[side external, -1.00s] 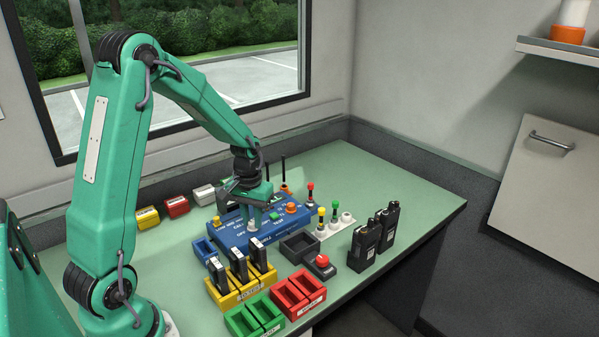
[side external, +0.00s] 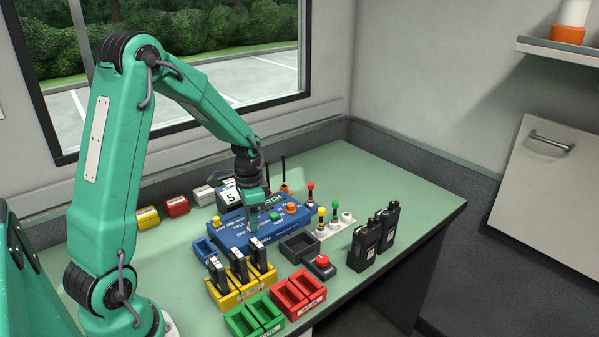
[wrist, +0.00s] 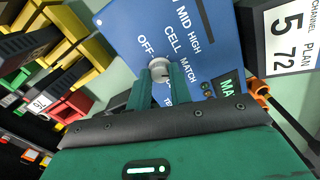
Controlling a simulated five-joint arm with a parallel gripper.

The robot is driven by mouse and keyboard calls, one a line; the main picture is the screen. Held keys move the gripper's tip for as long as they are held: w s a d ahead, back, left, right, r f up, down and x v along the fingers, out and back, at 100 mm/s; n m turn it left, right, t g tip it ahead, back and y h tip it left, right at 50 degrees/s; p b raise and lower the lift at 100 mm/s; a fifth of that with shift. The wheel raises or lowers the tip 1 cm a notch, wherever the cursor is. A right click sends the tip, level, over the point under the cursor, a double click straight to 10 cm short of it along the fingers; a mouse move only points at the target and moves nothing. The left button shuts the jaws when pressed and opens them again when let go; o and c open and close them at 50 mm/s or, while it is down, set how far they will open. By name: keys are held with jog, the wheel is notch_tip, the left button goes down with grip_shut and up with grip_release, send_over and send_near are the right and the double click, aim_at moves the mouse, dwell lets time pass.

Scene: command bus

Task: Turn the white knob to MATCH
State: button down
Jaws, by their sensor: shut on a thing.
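The white knob (wrist: 158,68) sits on the sloped face of the blue panel (wrist: 130,18). My gripper (wrist: 161,78) is shut on the knob, one finger on each side. The labels OFF, CELL and MATCH show around it, with another label partly covered by a finger. A dark mark on the knob is on its right side in the wrist view, toward the MATCH side; its exact setting is hard to tell. In the side view my gripper (side external: 253,216) stands upright over the panel (side external: 230,238) and hides the knob.
A small display (wrist: 228,88) shows green letters beginning MA. A channel plan card (side external: 230,196) stands behind the panel. Yellow (side external: 247,292), green (side external: 254,318) and red (side external: 297,296) holders stand in front, two black radios (side external: 375,238) at right. The right table end is clear.

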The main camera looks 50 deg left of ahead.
jog(key=shift+a+m, duration=0.15)
jog(key=shift+m, duration=0.25)
jog(key=c, duration=1.3)
grip_release()
jog(key=shift+r, duration=0.15)
jog(key=shift+r, duration=3.75)
